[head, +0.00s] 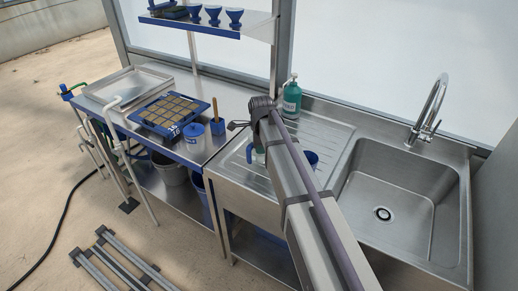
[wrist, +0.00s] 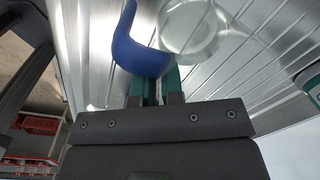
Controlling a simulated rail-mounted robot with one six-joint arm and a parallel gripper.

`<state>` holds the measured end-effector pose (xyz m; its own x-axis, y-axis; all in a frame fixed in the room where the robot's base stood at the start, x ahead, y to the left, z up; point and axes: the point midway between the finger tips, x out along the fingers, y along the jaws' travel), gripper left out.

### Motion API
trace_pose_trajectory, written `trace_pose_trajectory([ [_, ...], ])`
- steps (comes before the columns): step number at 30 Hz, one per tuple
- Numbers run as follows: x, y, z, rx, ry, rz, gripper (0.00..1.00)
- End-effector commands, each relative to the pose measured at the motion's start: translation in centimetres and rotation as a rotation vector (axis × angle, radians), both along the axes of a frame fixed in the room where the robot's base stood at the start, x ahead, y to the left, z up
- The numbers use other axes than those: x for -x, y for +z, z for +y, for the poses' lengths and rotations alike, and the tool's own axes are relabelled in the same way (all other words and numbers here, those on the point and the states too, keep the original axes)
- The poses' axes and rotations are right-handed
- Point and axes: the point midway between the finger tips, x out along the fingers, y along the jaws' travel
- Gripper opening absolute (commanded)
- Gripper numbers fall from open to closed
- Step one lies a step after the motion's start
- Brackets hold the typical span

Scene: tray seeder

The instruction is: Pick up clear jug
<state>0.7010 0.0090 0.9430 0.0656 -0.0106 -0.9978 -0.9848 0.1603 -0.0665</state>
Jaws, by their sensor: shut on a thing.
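The clear jug (wrist: 190,28) shows in the wrist view as a see-through round shape over the ribbed steel drainboard. A curved blue piece (wrist: 135,48), which looks like its handle, lies at the tips of the green fingers. My gripper (wrist: 156,88) is shut on the clear jug at this blue piece. In the head view my arm hides most of the gripper and jug. I cannot tell whether the jug touches the drainboard.
A green pump bottle (head: 291,100) stands at the back of the drainboard (head: 325,133). The sink (head: 400,200) with its tall tap (head: 432,110) is at the right. A blue seed tray (head: 168,115) and blue pot (head: 194,131) are on the left bench.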

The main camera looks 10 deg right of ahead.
Motion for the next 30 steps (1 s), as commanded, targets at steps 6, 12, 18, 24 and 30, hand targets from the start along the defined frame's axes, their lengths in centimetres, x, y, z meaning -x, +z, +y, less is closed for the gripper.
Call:
trace_pose_trajectory([
  [6, 0.0, 0.0, 0.0, 0.000, 0.000, 0.000, 0.00],
  [12, 0.0, 0.1, 0.0, 0.000, 0.000, 0.001, 0.00],
  [18, 0.0, 1.0, 0.0, 0.000, 0.000, 0.000, 0.00],
  [24, 0.0, 2.9, 0.0, 0.000, 0.000, 0.000, 0.00],
  [30, 0.0, 5.6, 0.0, 0.000, 0.000, 0.000, 0.00],
])
